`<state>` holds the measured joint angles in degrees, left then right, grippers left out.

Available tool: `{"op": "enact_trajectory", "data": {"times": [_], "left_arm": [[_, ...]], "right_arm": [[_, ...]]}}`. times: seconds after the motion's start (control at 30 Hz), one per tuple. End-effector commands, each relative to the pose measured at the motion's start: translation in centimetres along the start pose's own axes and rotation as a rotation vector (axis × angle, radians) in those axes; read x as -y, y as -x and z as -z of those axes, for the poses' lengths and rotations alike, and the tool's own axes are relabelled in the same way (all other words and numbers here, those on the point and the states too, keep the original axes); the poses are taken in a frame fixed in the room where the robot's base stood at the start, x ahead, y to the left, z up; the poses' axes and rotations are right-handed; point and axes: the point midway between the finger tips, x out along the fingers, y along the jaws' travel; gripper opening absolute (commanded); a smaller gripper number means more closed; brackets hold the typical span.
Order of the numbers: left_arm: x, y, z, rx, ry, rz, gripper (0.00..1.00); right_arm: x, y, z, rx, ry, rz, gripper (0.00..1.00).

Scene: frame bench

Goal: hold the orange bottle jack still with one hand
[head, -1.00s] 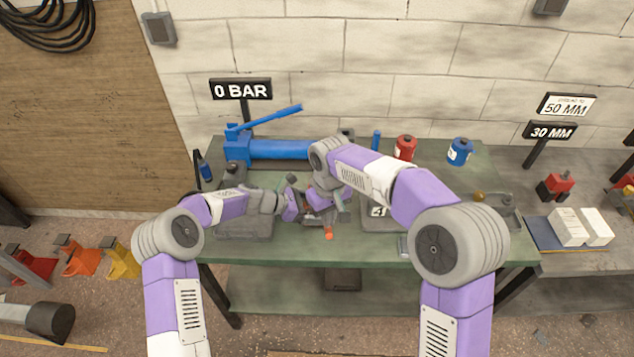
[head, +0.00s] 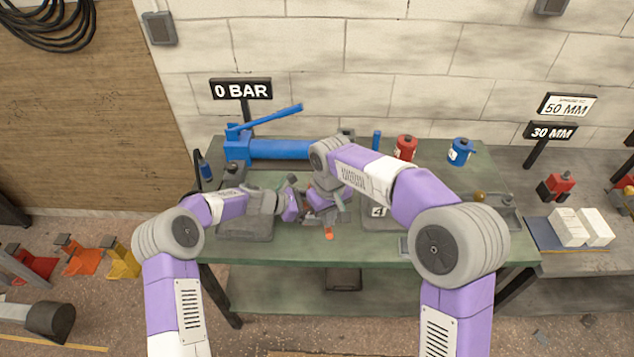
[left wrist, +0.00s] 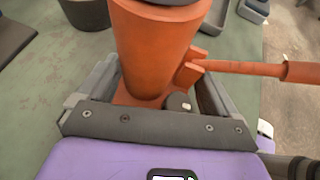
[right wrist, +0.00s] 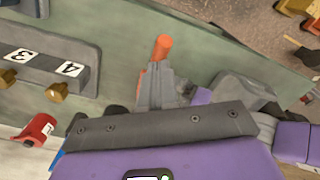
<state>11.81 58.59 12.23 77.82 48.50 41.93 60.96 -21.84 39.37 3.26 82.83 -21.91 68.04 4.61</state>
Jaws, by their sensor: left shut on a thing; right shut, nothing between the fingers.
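The orange bottle jack (left wrist: 155,50) stands large in the left wrist view, with its orange handle (left wrist: 250,68) reaching out to the right. My left gripper (left wrist: 155,85) is shut on the jack, one finger on each side near its base. In the head view my left gripper (head: 306,212) and the jack are mostly hidden by my arms, and only an orange tip (head: 329,233) shows. My right gripper (right wrist: 157,80) is shut and empty. An orange rod end (right wrist: 162,46) shows just past its fingertips; I cannot tell whether they touch.
The green bench (head: 300,250) also holds a blue cylinder with a lever (head: 280,149), a red jack (head: 405,148) and a blue jack (head: 460,151). A numbered grey block (right wrist: 40,58) lies near my right gripper. A "0 BAR" sign (head: 241,89) stands behind.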

Motion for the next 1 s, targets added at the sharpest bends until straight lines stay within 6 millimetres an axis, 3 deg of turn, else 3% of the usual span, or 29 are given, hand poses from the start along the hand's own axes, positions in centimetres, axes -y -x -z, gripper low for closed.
{"op": "enact_trajectory", "data": {"times": [0.17, 0.73, 0.87, 1.0], "left_arm": [[0.2, -0.2, 0.2, -0.002, 0.006, 0.006, 0.76], [0.3, -0.2, 0.1, 0.002, 0.009, 0.008, 0.77], [0.3, -0.2, 0.0, 0.004, 0.009, 0.009, 0.77], [0.3, -0.2, -0.1, 0.005, 0.007, 0.009, 0.77]], "right_arm": [[0.0, -0.6, 0.0, 0.003, 0.000, 0.000, 0.00], [-0.1, -7.0, -0.1, 0.004, 0.000, 0.000, 0.00], [-0.1, -6.5, 0.1, -0.001, -0.001, -0.001, 0.00], [-0.1, -4.7, 0.1, -0.003, -0.001, 0.000, 0.00]]}}
